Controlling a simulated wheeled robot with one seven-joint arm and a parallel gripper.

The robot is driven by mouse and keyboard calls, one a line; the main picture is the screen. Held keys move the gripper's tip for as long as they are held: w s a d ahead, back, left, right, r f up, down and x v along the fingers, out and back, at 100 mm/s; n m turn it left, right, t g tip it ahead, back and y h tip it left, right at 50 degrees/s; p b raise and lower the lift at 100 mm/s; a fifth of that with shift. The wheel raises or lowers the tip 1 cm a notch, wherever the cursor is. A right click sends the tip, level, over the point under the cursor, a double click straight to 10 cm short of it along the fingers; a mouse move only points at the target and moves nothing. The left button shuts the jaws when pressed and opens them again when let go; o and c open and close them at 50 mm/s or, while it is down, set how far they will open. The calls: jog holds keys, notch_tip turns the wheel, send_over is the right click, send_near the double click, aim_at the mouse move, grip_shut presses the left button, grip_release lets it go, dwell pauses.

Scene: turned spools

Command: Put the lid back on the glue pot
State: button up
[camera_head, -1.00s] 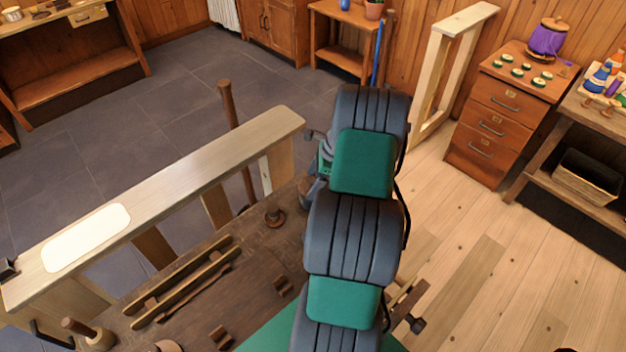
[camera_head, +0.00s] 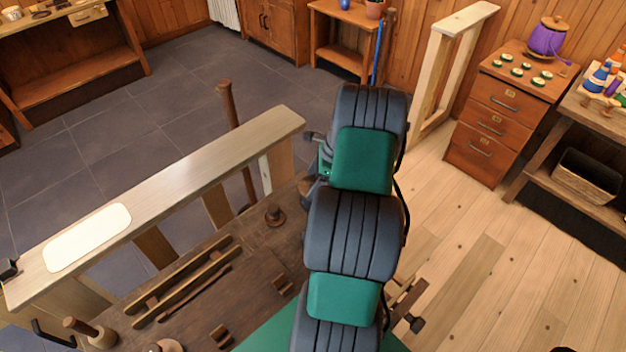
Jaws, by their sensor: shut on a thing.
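My arm runs up the middle of the view and hides most of my gripper (camera_head: 323,162). Only a grey and green edge of it shows left of the arm, over the far end of the dark workbench (camera_head: 185,290). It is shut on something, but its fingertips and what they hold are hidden. A small grey-brown round thing shows just below it, partly covered by the arm; I cannot tell what it is. A purple pot (camera_head: 547,40) with a knobbed wooden top on it stands on the drawer cabinet at the back right. I cannot confirm a loose lid.
The drawer cabinet (camera_head: 495,125) bears several small green-and-white discs. Floor is clear at right.

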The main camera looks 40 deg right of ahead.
jog(key=o, duration=1.2)
jog(key=shift+o, duration=0.2)
notch_tip(320, 180, up, 5)
jog(key=p, duration=0.4)
jog(key=shift+f, duration=0.15)
jog(key=shift+r+p, duration=0.45)
jog(key=shift+r, duration=0.7)
jog(key=shift+c, duration=0.6)
grip_shut()
